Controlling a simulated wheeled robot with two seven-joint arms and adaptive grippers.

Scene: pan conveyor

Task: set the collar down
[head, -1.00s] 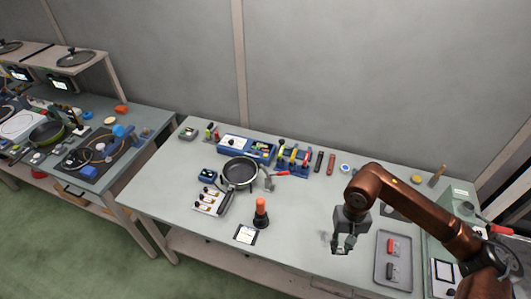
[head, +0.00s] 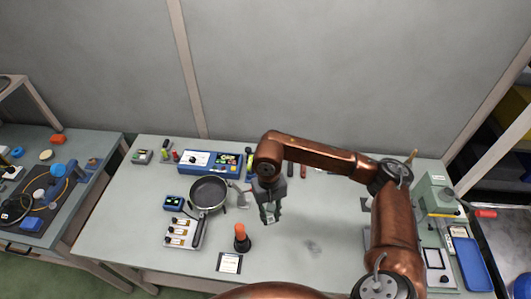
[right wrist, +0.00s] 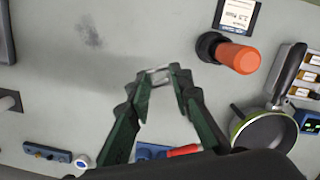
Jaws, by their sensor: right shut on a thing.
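My right gripper (head: 270,217) is above the table, to the right of the pan. In the right wrist view its green fingers (right wrist: 159,80) are shut on a small light metallic piece, which I take to be the collar (right wrist: 158,72). The collar is held at the fingertips, with bare table behind it; its height above the table is hard to judge. In the head view the collar is too small to make out clearly. My left gripper is not in view.
An orange-topped dark post (head: 241,238) stands near the gripper, with a printed card (head: 229,263) in front. The frying pan (head: 208,192) lies to the left. A dark smudge (head: 312,247) marks otherwise clear table. A blue tray (head: 473,262) is far right.

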